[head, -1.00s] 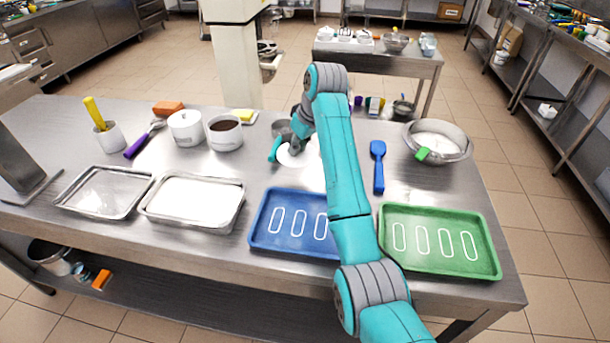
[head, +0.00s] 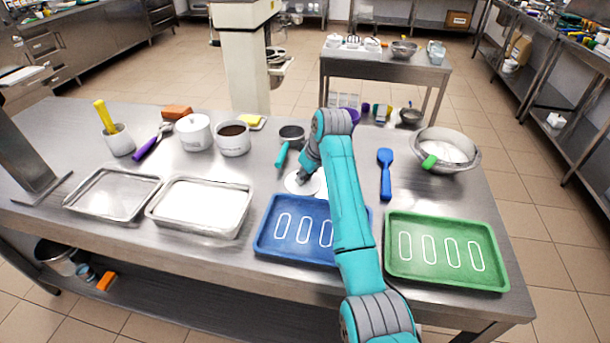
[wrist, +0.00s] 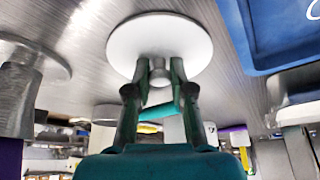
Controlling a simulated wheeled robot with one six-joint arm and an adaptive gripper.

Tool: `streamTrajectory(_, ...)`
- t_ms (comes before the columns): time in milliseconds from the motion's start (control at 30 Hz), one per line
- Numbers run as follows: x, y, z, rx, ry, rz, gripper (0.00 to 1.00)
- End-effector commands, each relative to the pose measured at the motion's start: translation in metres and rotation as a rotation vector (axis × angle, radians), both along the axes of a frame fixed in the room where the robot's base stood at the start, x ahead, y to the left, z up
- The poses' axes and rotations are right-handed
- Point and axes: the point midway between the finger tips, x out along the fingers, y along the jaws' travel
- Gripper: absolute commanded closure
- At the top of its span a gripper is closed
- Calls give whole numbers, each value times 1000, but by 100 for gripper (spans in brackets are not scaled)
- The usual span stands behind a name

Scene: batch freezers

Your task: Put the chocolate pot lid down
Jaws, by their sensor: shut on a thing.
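The lid is a white round disc (head: 296,185) with a small grey knob; it also shows in the wrist view (wrist: 190,40). My gripper (head: 304,177) is shut on the knob, and in the wrist view the two fingers (wrist: 158,75) pinch it from both sides. The lid is level, at or just above the steel counter behind the blue tray; I cannot tell if it touches. The open chocolate pot (head: 233,141), white with dark brown contents, stands to the left.
The blue tray (head: 262,243) is close in front of the lid, and a teal-handled strainer (head: 291,134) lies behind. A blue spatula (head: 385,172), green tray (head: 395,268) and steel bowl (head: 474,152) are to the right. Bare counter lies left of the lid.

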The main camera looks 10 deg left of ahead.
Motion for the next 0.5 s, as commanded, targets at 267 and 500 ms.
streamTrajectory(267, 0, 0, -1, 0, 0, 0, 53)
streamTrajectory(500, 0, 0, 3, 0, 0, 0, 53)
